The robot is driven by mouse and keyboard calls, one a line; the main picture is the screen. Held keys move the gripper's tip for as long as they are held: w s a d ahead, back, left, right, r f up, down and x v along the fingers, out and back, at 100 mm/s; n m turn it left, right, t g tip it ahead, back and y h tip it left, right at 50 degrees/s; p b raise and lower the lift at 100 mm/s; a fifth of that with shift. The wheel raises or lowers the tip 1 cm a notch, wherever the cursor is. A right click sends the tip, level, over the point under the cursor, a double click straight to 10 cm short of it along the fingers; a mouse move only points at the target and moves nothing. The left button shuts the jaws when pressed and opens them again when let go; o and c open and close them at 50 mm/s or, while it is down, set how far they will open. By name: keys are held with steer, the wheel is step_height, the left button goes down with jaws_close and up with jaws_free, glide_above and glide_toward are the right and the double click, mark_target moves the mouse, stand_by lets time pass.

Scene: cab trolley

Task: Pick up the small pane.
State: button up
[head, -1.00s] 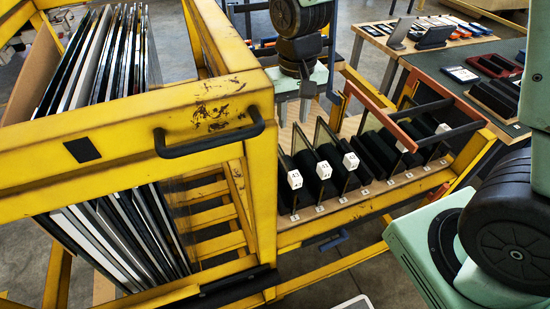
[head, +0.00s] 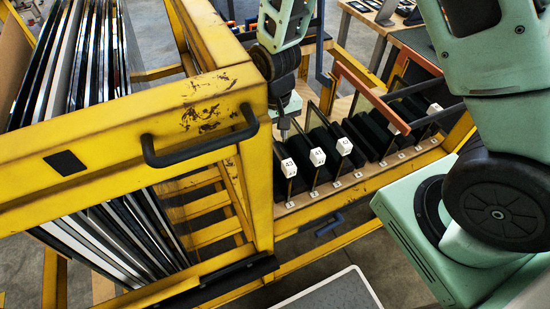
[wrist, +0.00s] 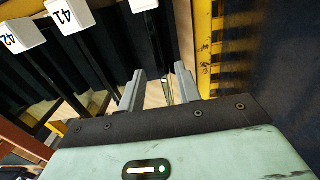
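Several small panes stand in slots of the low wooden rack (head: 345,188). White tags marked 43 (head: 289,168), 41 (head: 318,157) and 42 (head: 344,147) sit at their front edges. I cannot tell which one the task means. My gripper (head: 285,137) points down at the rack's left end, beside the yellow post and behind tag 43. In the wrist view, my gripper (wrist: 159,88) is open, with its two grey fingers apart. A thin upright edge (wrist: 167,92) shows between them, apart from both. Tags 41 (wrist: 68,15) and 42 (wrist: 22,36) also show there.
The yellow trolley frame (head: 225,100) holding tall panes (head: 75,70) stands close on the left, with a black handle (head: 200,150). An orange bar (head: 370,97) crosses above the rack's right part. Tables stand behind. A grey-white panel (head: 335,290) lies at the bottom.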

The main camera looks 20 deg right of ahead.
mark_target(275, 142)
steer(key=shift+s+a+f+p, duration=0.1)
steer(key=shift+f+p, duration=0.25)
steer(key=shift+f, duration=1.05)
steer(key=shift+s+f+p, duration=0.1)
steer(key=shift+f+p, duration=0.2)
steer(key=shift+f, duration=1.05)
jaws_close()
